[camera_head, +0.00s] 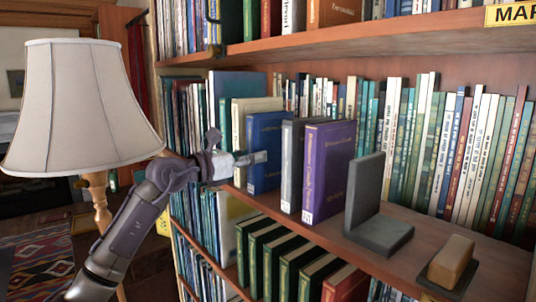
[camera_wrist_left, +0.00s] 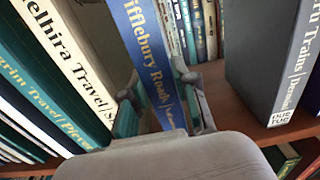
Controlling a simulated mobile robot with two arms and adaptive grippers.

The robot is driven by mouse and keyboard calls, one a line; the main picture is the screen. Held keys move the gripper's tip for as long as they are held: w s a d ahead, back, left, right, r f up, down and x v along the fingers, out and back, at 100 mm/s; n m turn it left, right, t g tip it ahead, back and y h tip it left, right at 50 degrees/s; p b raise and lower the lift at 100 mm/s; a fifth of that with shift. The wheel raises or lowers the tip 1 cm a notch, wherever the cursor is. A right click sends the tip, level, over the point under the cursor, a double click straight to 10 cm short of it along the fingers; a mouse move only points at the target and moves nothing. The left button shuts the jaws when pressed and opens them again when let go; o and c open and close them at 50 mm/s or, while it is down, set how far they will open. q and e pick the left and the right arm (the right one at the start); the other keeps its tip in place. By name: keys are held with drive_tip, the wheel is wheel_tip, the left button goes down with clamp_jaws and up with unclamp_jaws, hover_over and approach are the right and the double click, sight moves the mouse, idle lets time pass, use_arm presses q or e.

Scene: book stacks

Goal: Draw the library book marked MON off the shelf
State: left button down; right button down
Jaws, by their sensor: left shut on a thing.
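A blue book (camera_head: 266,138) stands upright on the middle shelf. Its spine reads "...fflebury Roads" in the left wrist view (camera_wrist_left: 152,50). My left gripper (camera_head: 250,158) is shut on it, with one finger on each side of the spine, as the left wrist view (camera_wrist_left: 165,100) shows. The lower spine is hidden by the gripper, so I cannot read a MON mark. A grey book (camera_head: 286,165) stands to its right; its label reads "DUR TUR" in the left wrist view (camera_wrist_left: 280,70). A cream book (camera_head: 238,125) stands close on its left. My right gripper is not in view.
A purple book (camera_head: 328,170) and a grey bookend (camera_head: 372,215) stand farther right on the shelf (camera_head: 420,235). A tan block (camera_head: 452,260) sits on a dark base near the edge. A lamp (camera_head: 80,105) stands left, close to my arm. Another shelf (camera_head: 400,38) runs above.

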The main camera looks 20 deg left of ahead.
use_arm(q)
drive_tip(key=shift+r+p, duration=0.35)
drive_tip(key=shift+r, duration=0.25)
drive_tip(key=shift+s+a+f+b, duration=0.15)
drive_tip(key=shift+s+a+b, duration=0.2)
drive_tip(key=shift+s+b, duration=0.1)
drive_tip(key=b+v, duration=0.9)
drive_tip(key=v, duration=0.7)
